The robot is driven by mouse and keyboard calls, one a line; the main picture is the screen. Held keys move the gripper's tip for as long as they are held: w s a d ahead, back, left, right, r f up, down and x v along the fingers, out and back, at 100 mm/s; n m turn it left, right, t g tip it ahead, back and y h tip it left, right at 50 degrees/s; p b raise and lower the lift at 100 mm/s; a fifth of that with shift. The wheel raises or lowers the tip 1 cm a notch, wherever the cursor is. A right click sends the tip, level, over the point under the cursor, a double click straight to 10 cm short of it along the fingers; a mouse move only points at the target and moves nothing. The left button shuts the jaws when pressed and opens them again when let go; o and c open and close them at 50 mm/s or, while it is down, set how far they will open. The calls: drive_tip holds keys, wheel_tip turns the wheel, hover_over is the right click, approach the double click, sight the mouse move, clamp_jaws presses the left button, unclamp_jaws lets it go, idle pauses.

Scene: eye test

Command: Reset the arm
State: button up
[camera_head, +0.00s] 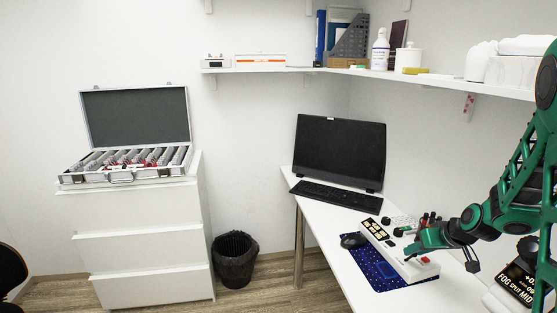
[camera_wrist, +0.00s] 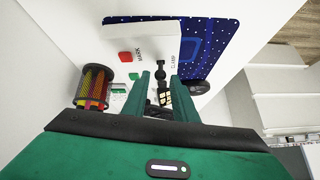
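My green arm comes in from the right side of the head view, bent at the elbow and reaching left over the desk. My gripper (camera_head: 411,251) is low over the right part of a white panel (camera_head: 385,247); contact cannot be told. In the wrist view my gripper (camera_wrist: 160,77) has its two green fingers apart, with small black items showing through the gap. I see nothing held.
A blue dotted mat (camera_head: 373,272), mouse (camera_head: 354,240), keyboard (camera_head: 335,196) and monitor (camera_head: 341,150) are on the desk. A mesh cup (camera_wrist: 95,87) stands left of the fingers. An open lens case (camera_head: 125,165) sits on the drawers (camera_head: 140,245). A shelf (camera_head: 430,80) hangs above.

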drive_tip(key=shift+f, duration=1.05)
